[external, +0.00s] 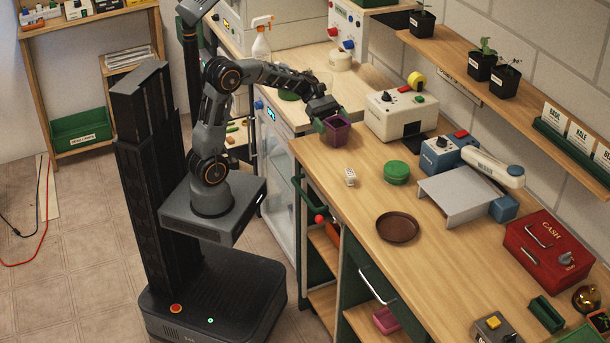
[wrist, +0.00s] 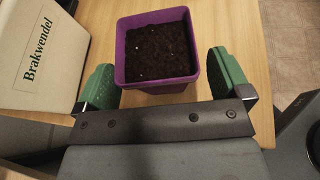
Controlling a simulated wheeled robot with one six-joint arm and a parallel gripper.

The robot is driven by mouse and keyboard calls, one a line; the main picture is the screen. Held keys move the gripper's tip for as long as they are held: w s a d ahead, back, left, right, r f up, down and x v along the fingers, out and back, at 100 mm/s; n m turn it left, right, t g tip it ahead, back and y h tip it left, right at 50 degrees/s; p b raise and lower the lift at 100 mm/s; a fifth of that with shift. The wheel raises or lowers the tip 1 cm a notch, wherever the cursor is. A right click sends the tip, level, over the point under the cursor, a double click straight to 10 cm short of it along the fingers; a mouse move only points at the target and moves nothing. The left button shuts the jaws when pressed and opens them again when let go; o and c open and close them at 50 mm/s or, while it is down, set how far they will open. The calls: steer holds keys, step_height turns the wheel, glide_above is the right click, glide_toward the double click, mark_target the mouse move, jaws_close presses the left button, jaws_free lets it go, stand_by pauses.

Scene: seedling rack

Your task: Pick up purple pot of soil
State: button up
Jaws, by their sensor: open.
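The purple pot of soil (external: 337,131) stands upright on the wooden counter near its left edge in the external view. In the wrist view the pot (wrist: 158,85) is square, filled with dark soil, and sits just ahead of my gripper (wrist: 168,82). My gripper (external: 328,118) is open in the external view, right at the pot. The pot's far side from the external camera is partly hidden.
A cream machine (external: 402,115) stands close to the pot on the counter; its lettered side (wrist: 38,60) shows near the left finger.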

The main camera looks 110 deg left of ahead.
mark_target(337, 134)
steer(key=shift+x, duration=1.4)
steer(key=c, duration=1)
steer(key=shift+c, duration=0.3)
steer(key=shift+r, duration=0.1)
